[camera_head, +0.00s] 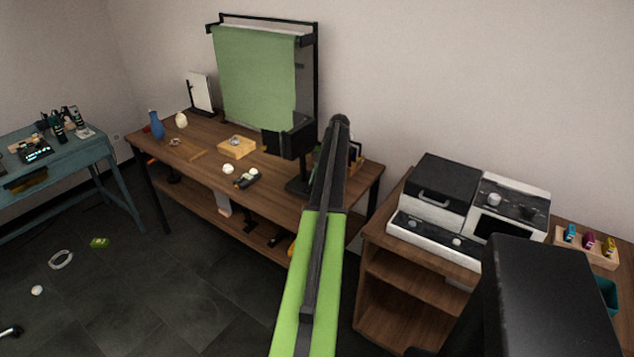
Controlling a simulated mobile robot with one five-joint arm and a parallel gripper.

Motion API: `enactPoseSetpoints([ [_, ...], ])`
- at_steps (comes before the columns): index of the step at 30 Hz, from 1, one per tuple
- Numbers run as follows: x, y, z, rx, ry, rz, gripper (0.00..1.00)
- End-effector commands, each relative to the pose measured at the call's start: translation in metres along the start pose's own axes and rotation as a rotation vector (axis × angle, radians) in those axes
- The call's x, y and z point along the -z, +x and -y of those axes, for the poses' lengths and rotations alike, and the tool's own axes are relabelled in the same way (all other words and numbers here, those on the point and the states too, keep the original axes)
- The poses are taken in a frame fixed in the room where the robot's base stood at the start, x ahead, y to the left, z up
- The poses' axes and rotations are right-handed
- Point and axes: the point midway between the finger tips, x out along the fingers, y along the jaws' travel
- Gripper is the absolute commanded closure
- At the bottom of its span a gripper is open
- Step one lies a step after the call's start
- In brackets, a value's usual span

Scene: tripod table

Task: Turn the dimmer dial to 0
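I cannot tell for sure which part is the dimmer dial. A small silvery round piece (236,140) sits on a pale wooden block (238,152) on the long brown table. The black-and-white machine at the right also bears knobs: a light one (493,199) and a dark one (528,212) on its top. No numbers or pointer marks are readable on any of them. My green and black arm rises through the middle of the view and covers part of the long table. My gripper cannot be made out.
The long table (205,163) holds a blue vase (157,124), a black box-shaped head on a stand (288,140) and a green backdrop (255,70). The machine (432,236) stands on a brown cabinet (390,310).

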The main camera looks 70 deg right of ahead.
Motion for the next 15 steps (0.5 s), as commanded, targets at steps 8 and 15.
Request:
enactPoseSetpoints([
  [8, 0.0003, 0.0002, -0.0005, -0.001, 0.000, 0.001, 0.73],
  [15, 0.0004, 0.0002, -0.0004, 0.000, 0.000, 0.000, 0.52],
])
